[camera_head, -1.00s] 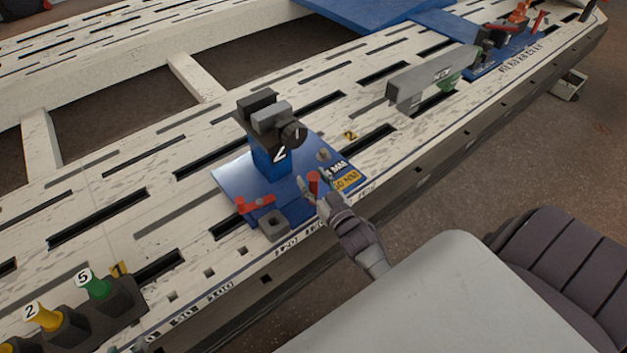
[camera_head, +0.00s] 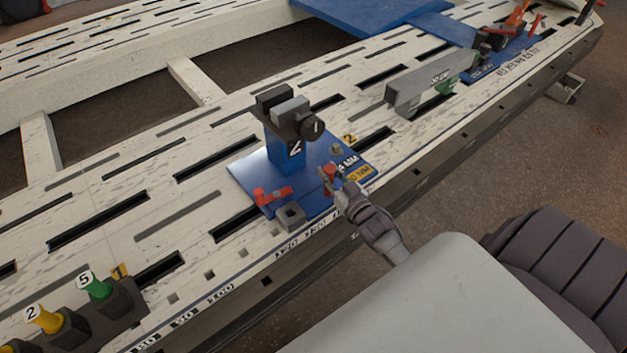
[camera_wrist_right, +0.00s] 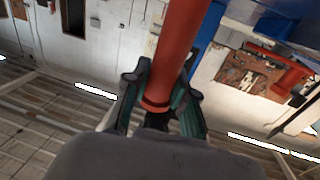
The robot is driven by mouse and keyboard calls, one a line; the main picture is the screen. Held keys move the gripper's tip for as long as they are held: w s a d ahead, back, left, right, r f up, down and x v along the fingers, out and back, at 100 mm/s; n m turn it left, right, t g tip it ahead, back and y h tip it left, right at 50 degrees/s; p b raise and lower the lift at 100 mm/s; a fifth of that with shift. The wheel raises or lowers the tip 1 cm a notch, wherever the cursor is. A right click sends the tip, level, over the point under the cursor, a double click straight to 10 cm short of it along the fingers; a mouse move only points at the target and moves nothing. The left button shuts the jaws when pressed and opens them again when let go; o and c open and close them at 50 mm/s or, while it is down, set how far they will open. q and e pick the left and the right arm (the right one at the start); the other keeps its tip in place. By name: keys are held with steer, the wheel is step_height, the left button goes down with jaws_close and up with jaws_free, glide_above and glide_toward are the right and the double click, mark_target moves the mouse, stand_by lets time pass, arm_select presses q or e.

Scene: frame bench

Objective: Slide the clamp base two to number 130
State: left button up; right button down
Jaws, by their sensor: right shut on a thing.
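Clamp base two is a blue plate (camera_head: 318,165) on the slotted bench, with a dark clamp head on a blue post marked 2 (camera_head: 286,152). A red lever (camera_head: 272,194) and a grey square block (camera_head: 291,215) sit at its left front corner. My right gripper (camera_head: 335,185) is shut on the upright red handle (camera_head: 328,171) at the plate's front right; the red handle (camera_wrist_right: 180,50) also stands between the fingers in the right wrist view. The number scale (camera_head: 300,241) runs along the bench's front edge; its digits near the base are hard to read. My left gripper is not seen.
A long grey bar (camera_head: 430,82) and another blue clamp base (camera_head: 497,60) lie farther right along the bench (camera_head: 110,190). A dark rack (camera_head: 115,300) with numbered green and yellow pieces stands at lower left. A yellow 2 mark (camera_head: 349,139) is just behind the plate.

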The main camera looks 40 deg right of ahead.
steer(key=d, duration=0.5)
steer(key=shift+w+f, duration=0.1)
steer(key=shift+w, duration=0.05)
steer(key=shift+a, duration=0.25)
steer(key=c, duration=0.9)
jaws_free()
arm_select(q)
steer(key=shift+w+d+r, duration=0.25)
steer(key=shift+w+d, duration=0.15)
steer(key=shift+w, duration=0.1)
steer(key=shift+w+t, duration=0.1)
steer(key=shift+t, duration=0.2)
arm_select(e)
steer(key=s, duration=0.8)
steer(key=s+a, duration=0.1)
steer(key=s, duration=0.3)
